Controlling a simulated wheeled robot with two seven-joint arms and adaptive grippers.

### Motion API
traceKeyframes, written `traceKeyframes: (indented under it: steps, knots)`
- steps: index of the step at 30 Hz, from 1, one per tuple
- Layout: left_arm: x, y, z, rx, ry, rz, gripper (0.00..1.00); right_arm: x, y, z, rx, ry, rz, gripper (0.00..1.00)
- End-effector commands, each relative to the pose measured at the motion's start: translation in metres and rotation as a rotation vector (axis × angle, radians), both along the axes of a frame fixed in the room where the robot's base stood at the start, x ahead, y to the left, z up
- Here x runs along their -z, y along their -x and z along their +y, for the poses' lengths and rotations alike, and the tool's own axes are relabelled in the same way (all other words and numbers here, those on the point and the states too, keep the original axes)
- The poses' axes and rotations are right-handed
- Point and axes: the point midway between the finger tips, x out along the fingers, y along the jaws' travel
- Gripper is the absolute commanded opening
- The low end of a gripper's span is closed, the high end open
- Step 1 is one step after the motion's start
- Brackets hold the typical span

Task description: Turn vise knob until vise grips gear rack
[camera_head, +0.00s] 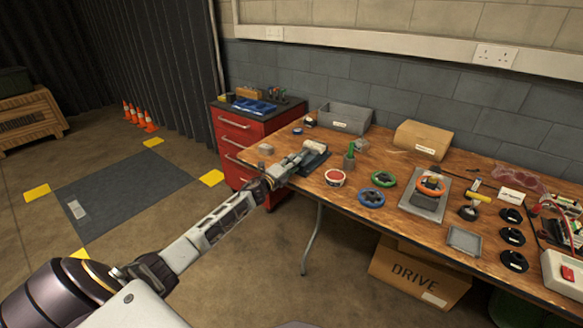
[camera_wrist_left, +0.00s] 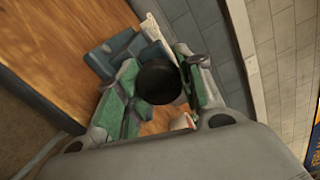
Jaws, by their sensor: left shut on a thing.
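The blue-grey vise (camera_head: 316,157) stands at the left front part of the wooden workbench. In the left wrist view its body (camera_wrist_left: 107,55) lies just beyond the fingers. My left gripper (camera_head: 291,163) reaches it from the front left. In the left wrist view, its green-padded fingers lie on either side of the round black vise knob (camera_wrist_left: 157,82) and are shut on it. A pale strip (camera_wrist_left: 153,28) shows by the vise; I cannot tell whether it is the gear rack or whether the jaws touch it. My right gripper is not in view.
On the workbench (camera_head: 300,200), a red-topped round container (camera_head: 335,177), a green handwheel (camera_head: 383,179) and a blue handwheel (camera_head: 371,197) lie right of the vise. A grey bin (camera_head: 345,117) stands behind it. A red drawer cabinet (camera_head: 235,137) stands to the left.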

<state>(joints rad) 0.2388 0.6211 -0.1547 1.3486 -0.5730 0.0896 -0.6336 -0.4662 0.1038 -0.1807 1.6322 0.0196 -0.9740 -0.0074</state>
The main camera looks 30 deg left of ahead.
Motion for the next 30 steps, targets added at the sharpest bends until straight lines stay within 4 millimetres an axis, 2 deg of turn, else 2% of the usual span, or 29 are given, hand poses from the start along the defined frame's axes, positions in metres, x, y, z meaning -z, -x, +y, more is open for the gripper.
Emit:
traceKeyframes:
  steps: [12, 28, 29, 30]
  knots:
    - [0.004, 0.001, -0.001, 0.002, -0.220, -0.014, 0.13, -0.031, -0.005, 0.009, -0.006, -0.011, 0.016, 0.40]
    - [0.003, 0.001, -0.001, 0.002, -0.252, -0.016, 0.13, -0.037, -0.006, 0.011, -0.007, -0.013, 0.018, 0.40]
    - [0.003, 0.001, -0.001, 0.002, -0.252, -0.016, 0.38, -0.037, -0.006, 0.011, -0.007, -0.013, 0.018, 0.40]
    - [0.003, 0.001, -0.001, 0.002, -0.252, -0.016, 0.43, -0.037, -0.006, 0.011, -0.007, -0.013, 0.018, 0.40]
